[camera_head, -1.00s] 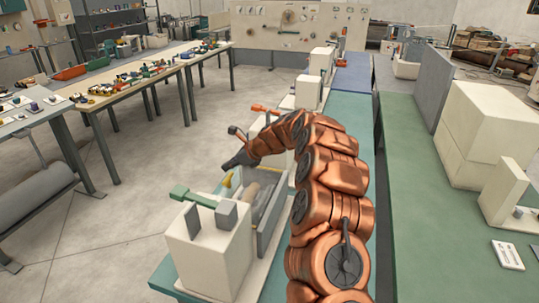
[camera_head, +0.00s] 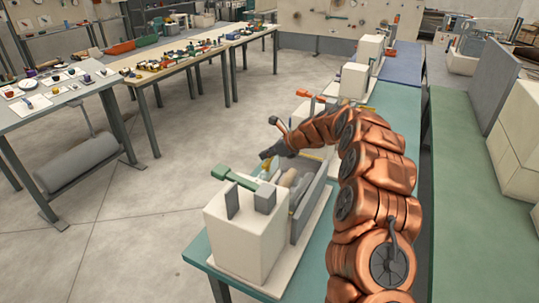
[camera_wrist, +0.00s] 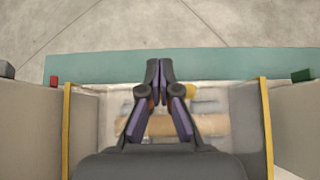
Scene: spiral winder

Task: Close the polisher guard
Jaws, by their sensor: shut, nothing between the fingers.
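The polisher shows in the head view as a pale block housing (camera_head: 245,235) with a green lever on top and a grey-walled trough (camera_head: 312,205) behind it. A tan roller (camera_head: 288,178) lies in the trough. In the wrist view the roller (camera_wrist: 165,126) lies crosswise below me, between two grey walls with yellow edges (camera_wrist: 267,125). I cannot tell which panel is the guard; my arm hides part of the machine. My gripper (camera_head: 265,154) is over the trough's left side. Its fingertips (camera_wrist: 159,66) are together and empty, and I see no clear contact.
The polisher stands on a green bench (camera_head: 201,251). More pale machines, one with an orange lever (camera_head: 311,96), stand farther along. A green-topped bench (camera_head: 465,185) is at right. Tables with small parts (camera_head: 185,65) are at left. Open floor (camera_head: 130,215) lies between.

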